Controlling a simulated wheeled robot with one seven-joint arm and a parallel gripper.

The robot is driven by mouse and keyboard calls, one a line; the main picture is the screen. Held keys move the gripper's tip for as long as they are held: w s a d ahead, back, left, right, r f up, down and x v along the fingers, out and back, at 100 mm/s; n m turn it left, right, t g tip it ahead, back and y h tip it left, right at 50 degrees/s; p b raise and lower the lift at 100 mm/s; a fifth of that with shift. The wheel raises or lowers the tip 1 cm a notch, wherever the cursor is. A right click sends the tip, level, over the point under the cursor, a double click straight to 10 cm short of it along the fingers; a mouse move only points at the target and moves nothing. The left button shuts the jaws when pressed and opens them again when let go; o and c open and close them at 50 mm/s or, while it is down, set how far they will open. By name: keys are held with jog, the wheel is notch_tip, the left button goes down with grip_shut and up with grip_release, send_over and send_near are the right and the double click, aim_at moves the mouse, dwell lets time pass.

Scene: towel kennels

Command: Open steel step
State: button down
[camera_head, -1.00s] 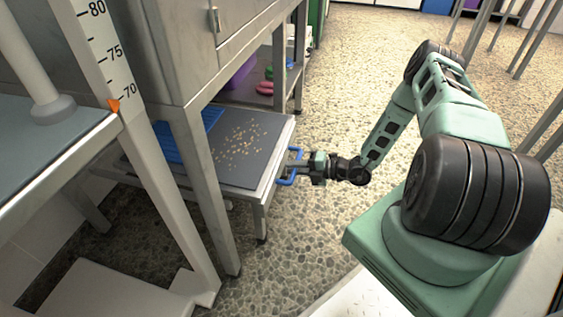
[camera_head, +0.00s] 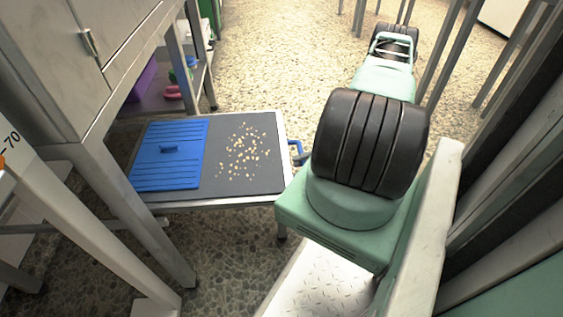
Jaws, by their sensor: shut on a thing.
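The steel step (camera_head: 187,204) is a low pull-out platform with a dark grey top. It stands well out from under the steel cabinet (camera_head: 60,60). A blue ribbed panel (camera_head: 170,166) with a small grip lies on its inner half, and pale crumbs (camera_head: 244,152) are scattered on its outer half. A blue handle (camera_head: 298,147) shows at the step's right edge, partly covered by my arm. My gripper is hidden behind my own arm, so its hold on the handle does not show.
Steel posts (camera_head: 448,50) stand close on the right of my arm. A lower shelf (camera_head: 180,100) with purple and pink items is at the back left. The pebbled floor (camera_head: 280,60) beyond the step is clear.

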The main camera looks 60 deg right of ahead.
jog(key=shift+f+v, duration=0.2)
jog(key=shift+v, duration=0.8)
jog(key=shift+f+v, duration=0.25)
jog(key=shift+v, duration=0.75)
jog(key=shift+d, duration=0.1)
jog(key=c, duration=1.4)
grip_release()
jog(key=p+v, duration=0.2)
jog(key=v, duration=1.5)
jog(key=shift+s+p, duration=0.25)
jog(key=shift+p, duration=0.05)
